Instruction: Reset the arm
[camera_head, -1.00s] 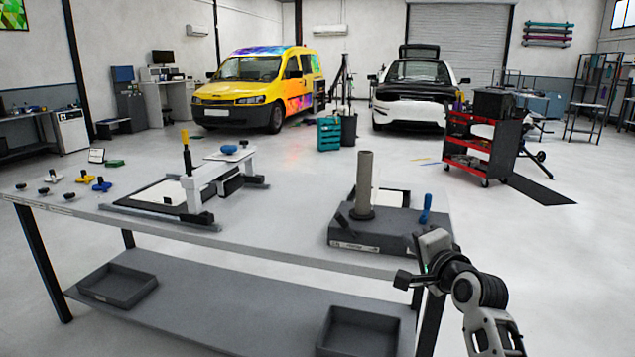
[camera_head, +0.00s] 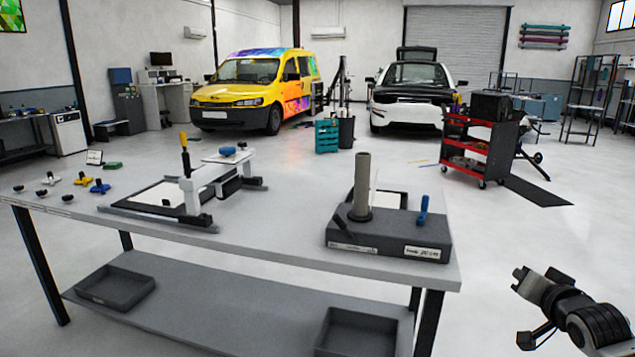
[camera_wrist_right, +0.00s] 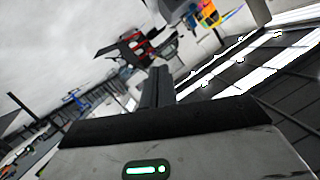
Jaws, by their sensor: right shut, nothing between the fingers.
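My right gripper (camera_head: 521,279) is at the lower right of the head view, off the right end of the workbench and apart from it. It also shows in the right wrist view (camera_wrist_right: 158,76), where its fingers are together with nothing between them. The workbench (camera_head: 270,236) stands on the left and middle of the head view. My left arm and gripper are out of view.
On the bench are a dark grey block fixture (camera_head: 395,241) with an upright tube (camera_head: 362,183), a white clamp frame (camera_head: 205,180), and several small knobs at the left. Below is a shelf with two trays. A red tool cart (camera_head: 470,145) stands behind. The floor right of the bench is open.

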